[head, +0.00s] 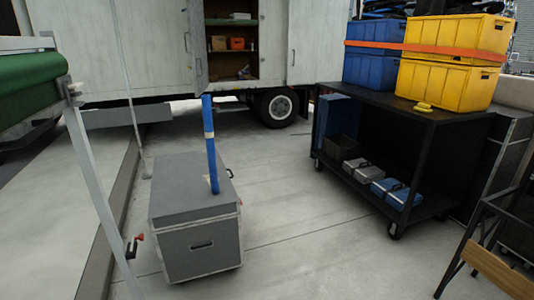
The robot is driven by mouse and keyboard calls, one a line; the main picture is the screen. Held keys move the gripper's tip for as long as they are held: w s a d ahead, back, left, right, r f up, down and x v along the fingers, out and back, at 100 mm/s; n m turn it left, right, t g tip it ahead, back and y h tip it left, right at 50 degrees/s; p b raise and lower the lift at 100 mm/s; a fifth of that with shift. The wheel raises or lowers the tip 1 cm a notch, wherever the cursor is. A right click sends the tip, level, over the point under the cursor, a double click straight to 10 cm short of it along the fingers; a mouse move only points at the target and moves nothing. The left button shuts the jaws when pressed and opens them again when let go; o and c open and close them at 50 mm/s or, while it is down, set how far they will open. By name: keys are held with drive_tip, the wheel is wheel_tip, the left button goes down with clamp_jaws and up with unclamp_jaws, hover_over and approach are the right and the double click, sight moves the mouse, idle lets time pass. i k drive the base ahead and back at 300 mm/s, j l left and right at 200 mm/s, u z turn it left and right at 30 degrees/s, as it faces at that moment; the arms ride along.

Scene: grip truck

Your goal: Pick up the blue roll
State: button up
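The blue roll (211,148) is a tall, thin blue cylinder with a pale band partway up. It stands upright, slightly tilted, on the lid of a grey case (180,206), near the lid's right side. Its upper end shows against the open truck's lower edge. Nothing is seen touching it apart from the case. My gripper is not in view, so its distance from the roll cannot be told.
A black cart (440,135) at right carries blue bins (370,68) and yellow bins (445,85). A white truck (150,45) stands behind. A metal post (93,170) rises left of the case. Floor (290,200) between case and cart is clear.

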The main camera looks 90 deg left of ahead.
sight(206, 99)
drive_tip(key=u, duration=3.5)
